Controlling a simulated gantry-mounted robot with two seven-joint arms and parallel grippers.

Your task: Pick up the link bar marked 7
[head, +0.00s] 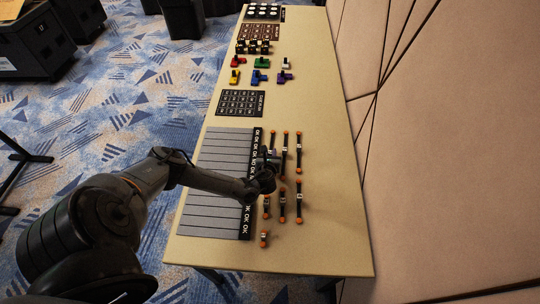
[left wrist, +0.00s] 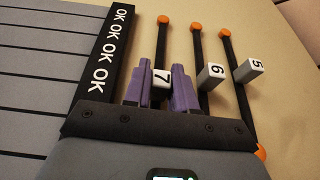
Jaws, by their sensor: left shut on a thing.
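The link bar marked 7 (left wrist: 162,47) is a black bar with an orange end and a white block bearing the 7. In the left wrist view its white block sits between the purple fingers of my left gripper (left wrist: 158,90), which is shut on it. The bar's near end is hidden behind the gripper. In the head view my left gripper (head: 270,168) is over the bars beside the OK strip. I cannot tell whether the bar is clear of the table. My right gripper is not in view.
Link bars 6 (left wrist: 206,75) and 5 (left wrist: 248,70) lie close to the right of bar 7. The grey slatted board (head: 222,180) with its black OK strip (head: 246,215) lies to the left. More bars lie nearer. Coloured pieces (head: 262,62) stand farther up the table (head: 330,245).

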